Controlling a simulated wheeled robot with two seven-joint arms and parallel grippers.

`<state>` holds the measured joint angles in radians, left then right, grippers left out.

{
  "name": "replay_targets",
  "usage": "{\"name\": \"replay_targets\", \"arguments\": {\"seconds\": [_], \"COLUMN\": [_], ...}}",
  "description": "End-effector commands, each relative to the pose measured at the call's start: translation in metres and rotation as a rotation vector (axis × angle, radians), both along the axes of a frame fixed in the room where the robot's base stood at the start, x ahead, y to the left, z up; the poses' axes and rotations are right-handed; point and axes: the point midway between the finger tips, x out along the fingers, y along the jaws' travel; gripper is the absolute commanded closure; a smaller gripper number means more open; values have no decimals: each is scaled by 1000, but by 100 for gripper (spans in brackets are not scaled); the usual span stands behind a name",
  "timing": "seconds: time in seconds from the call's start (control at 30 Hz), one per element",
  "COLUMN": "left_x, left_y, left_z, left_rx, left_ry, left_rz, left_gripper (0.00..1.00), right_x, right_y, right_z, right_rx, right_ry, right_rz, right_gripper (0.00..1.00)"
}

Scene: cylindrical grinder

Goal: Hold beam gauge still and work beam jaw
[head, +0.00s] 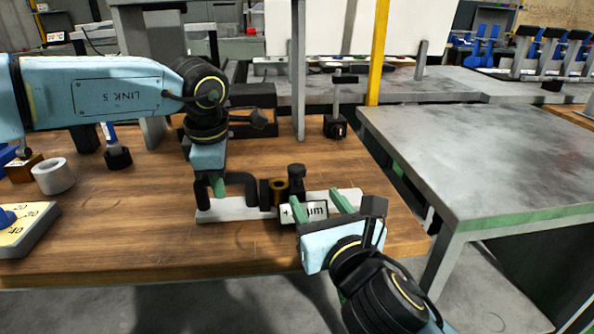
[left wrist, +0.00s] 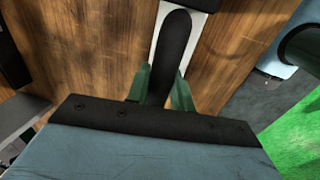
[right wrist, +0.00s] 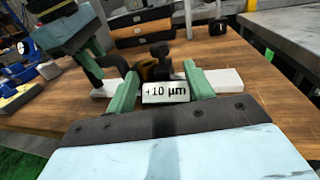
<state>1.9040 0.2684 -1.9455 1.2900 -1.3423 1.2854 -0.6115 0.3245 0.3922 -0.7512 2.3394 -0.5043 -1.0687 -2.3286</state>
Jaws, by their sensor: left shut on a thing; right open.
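The beam gauge, a white bar (head: 240,211) with black fittings, lies on the wooden bench. My left gripper (head: 218,188) is shut on its black arched handle (left wrist: 173,50) at the left end. A brass-coloured cylinder (head: 279,188) and a black knob (head: 296,178) stand near the bar's middle. A white label reading "+10 µm" (right wrist: 166,92) sits in front of them. My right gripper (right wrist: 162,85) is open, with one green finger on each side of the label. I cannot tell whether the fingers touch the gauge. Which part is the beam jaw is not clear.
A grey ring (head: 53,176), a blue-handled tool (head: 113,150) and a cream dial block (head: 28,228) stand on the bench's left. A black stand (head: 336,122) is behind the gauge. A grey metal table (head: 490,150) stands to the right. The bench front is clear.

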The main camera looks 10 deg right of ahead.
Motion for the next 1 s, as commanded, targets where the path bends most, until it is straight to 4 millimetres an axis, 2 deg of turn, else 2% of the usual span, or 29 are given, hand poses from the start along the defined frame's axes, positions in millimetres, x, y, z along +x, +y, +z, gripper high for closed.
{"name": "replay_targets", "arguments": {"seconds": [0.3,0.5,0.7,1.0], "left_x": [0,0,0,0], "left_y": [0,0,0,0], "left_z": [0,0,0,0], "left_rx": [0,0,0,0], "left_ry": [-1,-1,-1,-1], "left_rz": [1,1,1,1], "left_gripper": [100,100,100,100], "right_x": [61,90,105,107], "right_y": [12,17,21,21], "right_z": [1,0,0,0], "right_rx": [6,8,7,6], "right_ry": [1,2,2,3], "right_rz": [0,1,3,3], "right_gripper": [47,47,47,47]}}
